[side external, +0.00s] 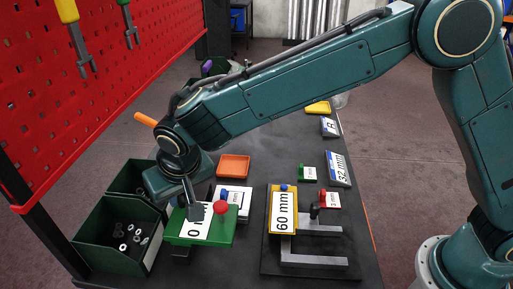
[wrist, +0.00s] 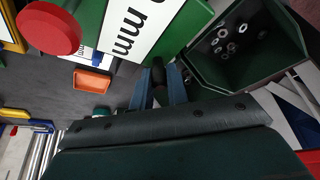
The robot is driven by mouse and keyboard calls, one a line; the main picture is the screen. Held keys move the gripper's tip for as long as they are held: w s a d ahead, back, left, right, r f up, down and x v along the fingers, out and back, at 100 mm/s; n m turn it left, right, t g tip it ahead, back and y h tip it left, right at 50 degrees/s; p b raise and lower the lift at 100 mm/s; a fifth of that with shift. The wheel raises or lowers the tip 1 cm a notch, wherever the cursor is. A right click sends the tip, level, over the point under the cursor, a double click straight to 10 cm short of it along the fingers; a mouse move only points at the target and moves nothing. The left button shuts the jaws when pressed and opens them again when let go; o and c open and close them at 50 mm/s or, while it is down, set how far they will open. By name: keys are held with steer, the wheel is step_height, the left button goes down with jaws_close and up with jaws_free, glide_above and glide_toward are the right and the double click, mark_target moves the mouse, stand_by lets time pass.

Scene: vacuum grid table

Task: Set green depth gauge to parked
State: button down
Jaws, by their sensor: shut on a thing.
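The green depth gauge (side external: 222,238) is a flat green block with a white label and a red ball knob (side external: 220,207). It lies under my gripper (side external: 192,208) in the side view. In the wrist view its green body (wrist: 186,24), "mm" label and red knob (wrist: 48,28) fill the top. My gripper (wrist: 160,88) is shut on a dark post of the gauge, which shows between the blue-grey fingers. Whether the gauge touches the table or is lifted a little cannot be told.
A yellow block marked 60 mm (side external: 283,213) sits right of it on a dark plate with grey bars (side external: 315,261). Green bins (side external: 118,235), one holding nuts, stand close on the left. An orange tray (side external: 233,166) and a white block with a blue knob (side external: 241,200) lie behind.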

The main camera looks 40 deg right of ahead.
mark_target(195, 224)
steer(key=shift+s+a, duration=0.25)
steer(key=c, duration=1.4)
jaws_free()
steer(key=shift+o, duration=0.2)
steer(key=shift+d+r, duration=0.1)
steer(key=shift+r, duration=0.15)
steer(key=v, duration=1.3)
steer(key=shift+r, duration=0.15)
